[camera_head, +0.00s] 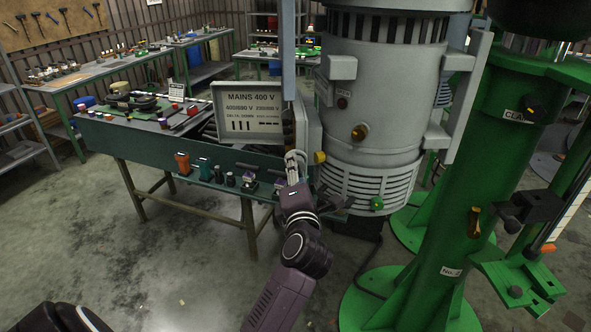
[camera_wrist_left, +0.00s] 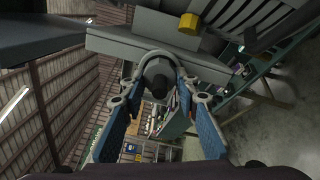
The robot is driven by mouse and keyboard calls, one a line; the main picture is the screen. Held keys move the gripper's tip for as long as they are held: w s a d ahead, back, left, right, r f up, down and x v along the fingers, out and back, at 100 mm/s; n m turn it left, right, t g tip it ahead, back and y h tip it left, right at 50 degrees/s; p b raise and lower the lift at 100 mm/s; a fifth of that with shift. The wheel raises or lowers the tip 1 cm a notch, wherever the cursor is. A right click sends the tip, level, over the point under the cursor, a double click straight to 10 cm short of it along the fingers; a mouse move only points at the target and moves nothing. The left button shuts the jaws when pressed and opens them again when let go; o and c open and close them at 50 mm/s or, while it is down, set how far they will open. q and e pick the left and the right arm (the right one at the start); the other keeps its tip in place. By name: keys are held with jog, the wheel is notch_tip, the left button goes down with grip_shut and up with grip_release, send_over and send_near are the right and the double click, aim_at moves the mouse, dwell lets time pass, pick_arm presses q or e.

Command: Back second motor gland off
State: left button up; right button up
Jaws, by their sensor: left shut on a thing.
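The big grey motor (camera_head: 385,100) stands right of centre in the head view, with its terminal box (camera_head: 301,130) on its left side. My left gripper (camera_head: 295,160) reaches up to the underside of this box. In the left wrist view my left gripper (camera_wrist_left: 160,84) has its two blue-padded fingers on either side of a dark grey round gland (camera_wrist_left: 158,66) and is shut on it. The gland sits against the grey box face; its threads are hidden. A yellow gland (camera_head: 319,157) sits close to the right of the gripper and also shows in the wrist view (camera_wrist_left: 190,23). My right gripper is not in view.
A white plate marked MAINS 400 V (camera_head: 247,111) stands just left of the gripper. A green bench (camera_head: 140,142) with tools and small fittings lies to the left. A green column (camera_head: 450,190) stands at the right. The floor at front left is clear.

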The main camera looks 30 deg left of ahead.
pick_arm(q)
jog(key=shift+f, duration=0.15)
jog(key=o, duration=1.1)
jog(key=shift+s, duration=0.1)
jog(key=shift+o, duration=0.2)
jog(key=v, duration=1.2)
